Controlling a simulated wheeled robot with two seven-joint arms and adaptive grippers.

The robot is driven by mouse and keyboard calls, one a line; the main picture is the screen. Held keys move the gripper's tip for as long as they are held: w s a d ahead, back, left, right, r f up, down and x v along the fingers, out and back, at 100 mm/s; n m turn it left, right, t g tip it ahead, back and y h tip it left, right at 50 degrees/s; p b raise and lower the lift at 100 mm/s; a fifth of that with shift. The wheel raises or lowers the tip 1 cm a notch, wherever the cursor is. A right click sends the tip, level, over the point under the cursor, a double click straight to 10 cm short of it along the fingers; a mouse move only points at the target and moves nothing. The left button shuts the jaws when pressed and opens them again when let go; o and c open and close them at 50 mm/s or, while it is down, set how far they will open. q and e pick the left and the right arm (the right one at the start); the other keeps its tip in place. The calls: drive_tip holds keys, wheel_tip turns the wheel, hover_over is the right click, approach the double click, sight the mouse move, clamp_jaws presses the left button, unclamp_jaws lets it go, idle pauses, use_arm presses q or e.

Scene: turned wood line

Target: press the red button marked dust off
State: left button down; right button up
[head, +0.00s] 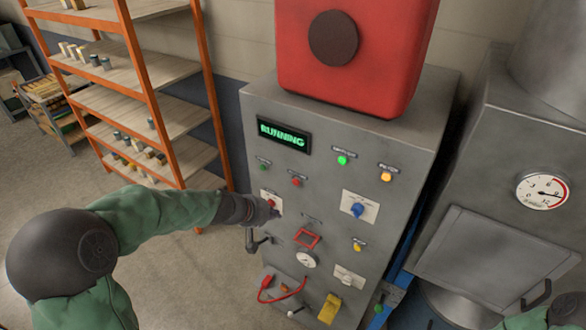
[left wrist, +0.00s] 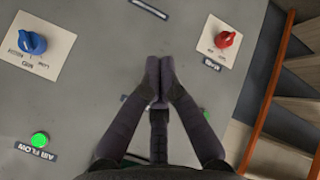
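The grey control cabinet (head: 330,190) has a small round red button (head: 296,182) on its face, below the display. The button's label is too small to read. My left gripper (head: 272,210) is in front of the panel, left of and below this button in the head view, overlapping the white plate of a red rotary knob (head: 271,203). In the left wrist view its fingers (left wrist: 158,85) are together and empty, pointing at the panel. The red knob (left wrist: 225,39) is to their right. The red button does not show there. I cannot tell whether the fingertips touch the panel. My right gripper is out of view.
The display (head: 284,135) reads RUNNING. Nearby are a green button (head: 342,160), an amber one (head: 386,177) and a blue knob (head: 357,210). A large red housing (head: 350,55) with a dark disc tops the cabinet. An orange-framed shelf (head: 150,100) stands left.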

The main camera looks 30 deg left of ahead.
sight(296, 182)
use_arm(q)
drive_tip(key=shift+w+a+r, duration=0.15)
drive_tip(key=shift+a+r, duration=0.05)
drive_tip(key=shift+r, duration=0.3)
drive_tip(key=shift+w+a+r, duration=0.15)
drive_tip(key=shift+a+r, duration=0.05)
drive_tip(key=shift+r, duration=0.25)
drive_tip(key=w+p, duration=0.3)
drive_tip(key=w, duration=0.5)
drive_tip(key=shift+w+d, duration=0.4)
drive_tip(key=shift+w, duration=0.1)
idle(0.8)
drive_tip(key=shift+w, duration=0.3)
